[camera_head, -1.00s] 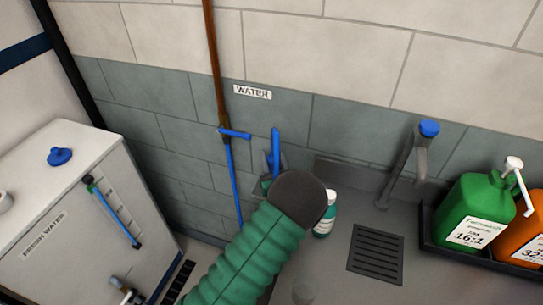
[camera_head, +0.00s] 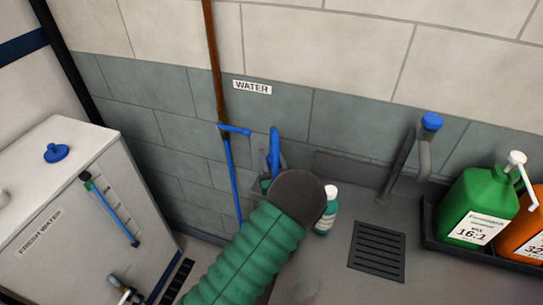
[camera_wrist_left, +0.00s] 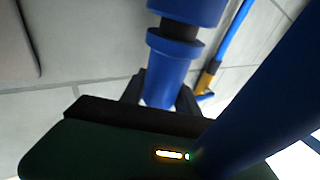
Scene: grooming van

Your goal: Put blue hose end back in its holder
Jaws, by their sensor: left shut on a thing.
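The blue hose end (camera_head: 274,148) stands roughly upright in front of the grey tiled wall, under the WATER label (camera_head: 252,87). My left gripper (camera_head: 268,180) is shut on it, partly hidden behind my green-sleeved arm. In the left wrist view the blue hose end (camera_wrist_left: 170,72) sits between the two dark fingers of the gripper (camera_wrist_left: 163,97). A blue bracket (camera_head: 235,130) juts from the pipe on the wall, left of the hose end and apart from it; I cannot tell whether it is the holder. My right gripper is out of view.
A brown and blue pipe (camera_head: 214,70) runs down the wall. A white-capped bottle (camera_head: 327,212) stands close right of my wrist. A grey tap (camera_head: 405,160), floor grate (camera_head: 377,250) and green jug (camera_head: 470,205) are further right. A white fresh-water tank (camera_head: 60,200) is at left.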

